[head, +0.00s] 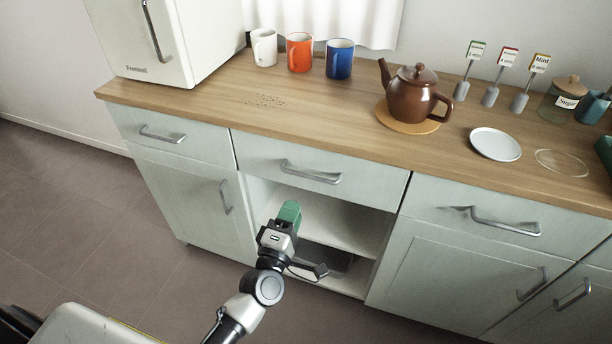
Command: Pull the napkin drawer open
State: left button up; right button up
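Three drawers sit under the wooden counter: a left one (207,146), a middle one (372,187) and a right one (428,207). All look shut, and I see no label telling which is the napkin drawer. The middle drawer has a grey bar handle (311,175). My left gripper (288,214) is in front of the open shelf below the middle drawer, below its handle and apart from it. A green part shows at its tip; I cannot tell whether the fingers are open or shut. My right gripper is not in view.
On the counter (340,110) stand white (264,48), orange (299,53) and blue (339,59) mugs, a brown teapot (414,95), a white saucer (496,144) and a sugar jar (563,101). A white appliance (200,40) stands at left. Floor is clear at left.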

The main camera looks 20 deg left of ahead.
aim_at(308, 177)
pick_arm(q)
jog(key=w, duration=0.3)
jog(key=w+r, duration=0.1)
jog(key=w, duration=0.2)
jog(key=w+r, duration=0.1)
jog(key=w, duration=0.3)
jog(key=shift+w+d+r, duration=0.1)
jog(key=shift+d+r, duration=0.05)
jog(key=shift+d, duration=0.1)
grip_shut()
